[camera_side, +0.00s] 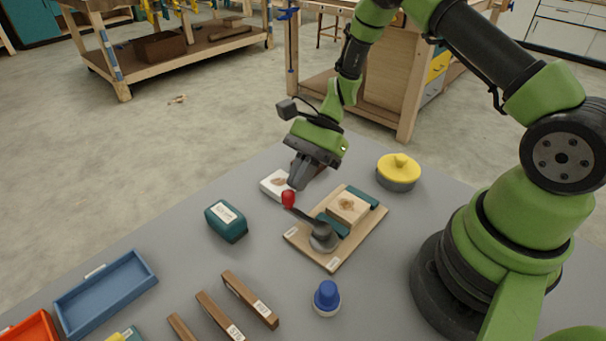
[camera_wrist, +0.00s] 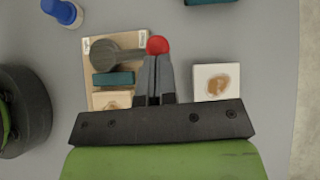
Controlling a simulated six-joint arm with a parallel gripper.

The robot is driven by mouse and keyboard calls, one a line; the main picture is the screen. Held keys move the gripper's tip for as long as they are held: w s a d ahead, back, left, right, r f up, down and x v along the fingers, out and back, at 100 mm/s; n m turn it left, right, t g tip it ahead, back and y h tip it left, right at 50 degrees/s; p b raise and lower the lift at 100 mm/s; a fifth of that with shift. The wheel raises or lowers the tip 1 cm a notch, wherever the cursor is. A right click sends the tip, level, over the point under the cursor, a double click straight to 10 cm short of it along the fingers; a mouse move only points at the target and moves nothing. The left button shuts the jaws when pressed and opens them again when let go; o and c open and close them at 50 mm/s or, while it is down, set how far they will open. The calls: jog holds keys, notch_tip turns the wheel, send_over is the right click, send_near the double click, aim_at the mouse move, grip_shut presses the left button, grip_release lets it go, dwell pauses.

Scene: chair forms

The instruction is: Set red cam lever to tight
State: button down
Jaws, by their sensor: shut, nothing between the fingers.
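The cam lever has a red ball knob (camera_side: 288,199) on a dark arm, which runs to a round grey cam hub (camera_side: 323,237) on a wooden board (camera_side: 334,264). On the board, a wood block (camera_side: 347,206) sits between teal jaws (camera_side: 366,192). My gripper (camera_side: 298,184) is shut and empty, just above or against the red knob; I cannot tell if they touch. In the wrist view, the red knob (camera_wrist: 158,45) is right at the tips of my shut gripper (camera_wrist: 154,62), and the lever points right from the hub (camera_wrist: 103,57).
A white card-like block (camera_side: 275,184) lies just behind the knob. A teal box (camera_side: 226,221) stands to the left, a yellow-lidded pot (camera_side: 398,172) to the right, and a blue-topped bottle (camera_side: 327,298) in front. Brown wood strips (camera_side: 250,299) and a blue tray (camera_side: 106,295) lie front left.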

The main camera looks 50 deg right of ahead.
jog(key=shift+a, duration=0.15)
jog(key=a+n+g, duration=0.2)
jog(key=n+g, duration=0.1)
jog(key=shift+w+a+n+h, duration=0.15)
jog(key=shift+w+n+h, duration=0.15)
jog(key=shift+w, duration=0.05)
jog(key=a+n+g, duration=0.1)
jog(key=a+n+g+h, duration=0.1)
jog(key=n, duration=0.1)
jog(key=shift+s+a+n+h, duration=0.15)
jog(key=shift+a+n+h, duration=0.15)
jog(key=shift+a, duration=0.05)
jog(key=a+n+g+h, duration=0.1)
jog(key=s+a+n+g+h, duration=0.1)
jog(key=n, duration=0.1)
jog(key=shift+a+n, duration=0.15)
jog(key=shift+n, duration=0.15)
jog(key=shift+s+a+n+g+h, duration=0.35)
jog(key=shift+s+a+n+h, duration=0.1)
jog(key=shift+n+h, duration=0.25)
jog(key=shift+s+a+n+g+h, duration=0.3)
jog(key=shift+a+n+g+h, duration=0.15)
jog(key=shift+n, duration=0.35)
jog(key=shift+d, duration=0.1)
jog(key=w+d+r, duration=0.1)
jog(key=w+r, duration=0.2)
jog(key=r, duration=0.7)
jog(key=shift+w+r, duration=0.25)
jog(key=shift+w, duration=0.05)
